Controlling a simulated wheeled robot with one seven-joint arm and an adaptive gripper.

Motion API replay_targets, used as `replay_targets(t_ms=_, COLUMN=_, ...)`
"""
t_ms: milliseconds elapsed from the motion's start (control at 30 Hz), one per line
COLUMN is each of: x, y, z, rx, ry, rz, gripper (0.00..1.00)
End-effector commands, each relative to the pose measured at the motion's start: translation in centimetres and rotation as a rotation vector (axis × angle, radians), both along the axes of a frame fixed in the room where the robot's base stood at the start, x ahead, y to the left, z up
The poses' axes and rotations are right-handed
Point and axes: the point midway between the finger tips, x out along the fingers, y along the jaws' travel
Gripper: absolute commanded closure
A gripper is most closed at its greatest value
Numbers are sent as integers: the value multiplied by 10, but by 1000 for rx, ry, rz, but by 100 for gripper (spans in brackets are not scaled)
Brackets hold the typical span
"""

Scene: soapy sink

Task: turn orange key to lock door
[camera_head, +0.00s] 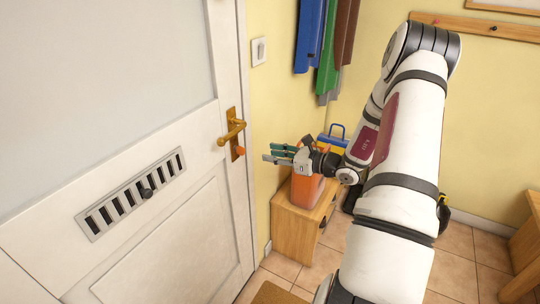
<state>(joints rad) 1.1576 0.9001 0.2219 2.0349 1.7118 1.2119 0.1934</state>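The orange key (240,151) sits in the lock plate just below the brass door handle (231,131), at the right edge of the white door (170,221). My gripper (268,153) is to the right of the key and points left toward the door. Its fingers are apart with a gap between them, and nothing shows in the gap. In the picture there is a short space between the fingertips and the key. The door looks closed against its frame. The exact turn angle of the key is too small to tell.
A wooden stool (293,226) with an orange container (306,190) stands under my gripper. A light switch (259,51) and a vent (130,194) are nearby.

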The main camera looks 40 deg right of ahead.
Motion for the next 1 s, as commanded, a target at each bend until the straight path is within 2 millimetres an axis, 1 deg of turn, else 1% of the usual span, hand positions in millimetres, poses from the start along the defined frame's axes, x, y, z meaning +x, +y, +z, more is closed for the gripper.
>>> replay_targets(t_ms=400, x=67, y=27, z=-10, rx=-3, ry=-1, rz=8, gripper=67)
replay_targets(t_ms=600, x=97, y=37, z=-15, rx=-2, ry=-1, rz=6, gripper=67)
replay_targets(t_ms=800, x=114, y=43, z=-18, rx=-3, ry=1, rz=5, gripper=67)
replay_targets(t_ms=1000, x=119, y=45, z=-19, rx=-3, ry=0, rz=4, gripper=67)
